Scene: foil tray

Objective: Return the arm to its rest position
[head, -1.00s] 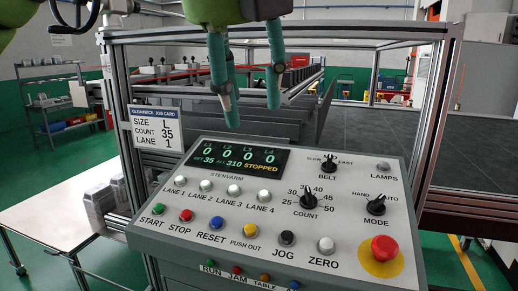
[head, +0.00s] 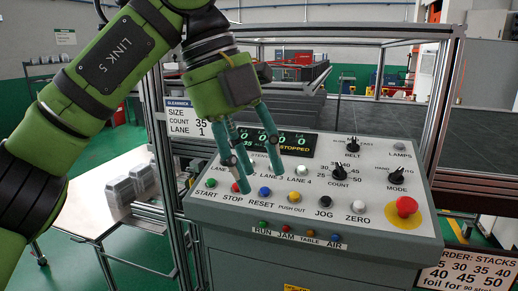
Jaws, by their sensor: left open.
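My left arm comes in from the left in the head view, with its green links large in the foreground. My left gripper (head: 258,180) points down in front of the grey control panel (head: 385,222), with its teal fingers apart and nothing between them. One fingertip appears just above the STOP and RESET buttons, the other near the lane buttons; I cannot tell whether either touches. The fingers hide part of the display (head: 301,146) and some lane buttons. The display reads STOPPED. My right gripper is not in view.
The red emergency button (head: 405,207) sits at the panel's right on a yellow disc. The job card (head: 184,120) hangs on the metal frame at the left. A pale side table (head: 85,214) holds stacked foil trays (head: 145,182). An order sign (head: 468,269) is at the lower right.

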